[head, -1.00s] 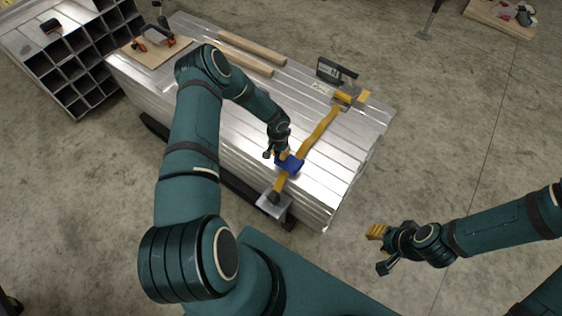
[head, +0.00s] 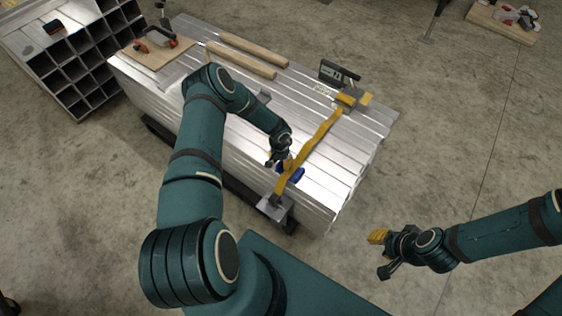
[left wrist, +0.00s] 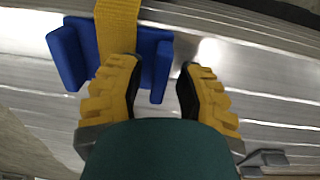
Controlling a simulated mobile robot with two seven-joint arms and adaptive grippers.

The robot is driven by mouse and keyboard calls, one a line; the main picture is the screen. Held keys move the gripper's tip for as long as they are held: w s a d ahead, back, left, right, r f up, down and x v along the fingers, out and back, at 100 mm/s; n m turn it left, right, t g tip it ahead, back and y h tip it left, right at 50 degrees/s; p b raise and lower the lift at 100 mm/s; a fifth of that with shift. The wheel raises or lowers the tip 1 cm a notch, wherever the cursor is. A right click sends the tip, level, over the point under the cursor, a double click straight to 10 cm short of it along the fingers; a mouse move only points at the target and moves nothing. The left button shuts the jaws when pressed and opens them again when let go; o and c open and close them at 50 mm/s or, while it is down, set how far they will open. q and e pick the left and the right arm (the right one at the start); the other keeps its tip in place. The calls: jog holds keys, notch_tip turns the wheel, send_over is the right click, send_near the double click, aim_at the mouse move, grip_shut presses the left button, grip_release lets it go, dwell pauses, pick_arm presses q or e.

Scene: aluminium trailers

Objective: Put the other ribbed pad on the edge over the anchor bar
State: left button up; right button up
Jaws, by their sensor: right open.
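A blue pad (head: 297,176) lies on the near part of the metal stack, with the yellow strap (head: 318,138) running across the top of it. In the left wrist view the blue pad (left wrist: 155,62) shows on both sides of the strap (left wrist: 117,28). My left gripper (head: 277,161) is beside it. My right gripper (head: 379,253) is open and empty over the floor. I cannot make out the pad's ribs or the anchor bar clearly.
A grey plate (head: 277,208) is at the strap's near end, and a yellow block (head: 346,99) at its far end. A dark device (head: 338,72) stands beyond. Two wooden bars (head: 240,60) and a board with tools (head: 150,47) lie further left. A compartment rack (head: 72,65) stands left.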

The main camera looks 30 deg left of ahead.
pick_arm(q)
jog(key=shift+r, duration=0.1)
jog(key=shift+r, duration=0.25)
notch_tip(320, 180, up, 10)
jog(key=p, duration=0.3)
jog(key=s+d+r+h, duration=0.2)
jog(key=s+d+r, duration=0.1)
jog(key=d, duration=0.5)
jog(key=s+d+r+h, duration=0.2)
jog(key=s+d+r, duration=0.15)
jog(key=d, duration=0.45)
jog(key=s+d+r+n, duration=0.1)
jog(key=s+d+r, duration=0.1)
jog(key=s, duration=0.3)
jog(key=s+d+r+n+t, duration=0.1)
jog(key=s+d+r, duration=0.1)
jog(key=s+d, duration=0.2)
jog(key=shift+s+r+n+t+y, duration=0.3)
jog(key=shift+s+r, duration=0.1)
jog(key=shift+s, duration=0.8)
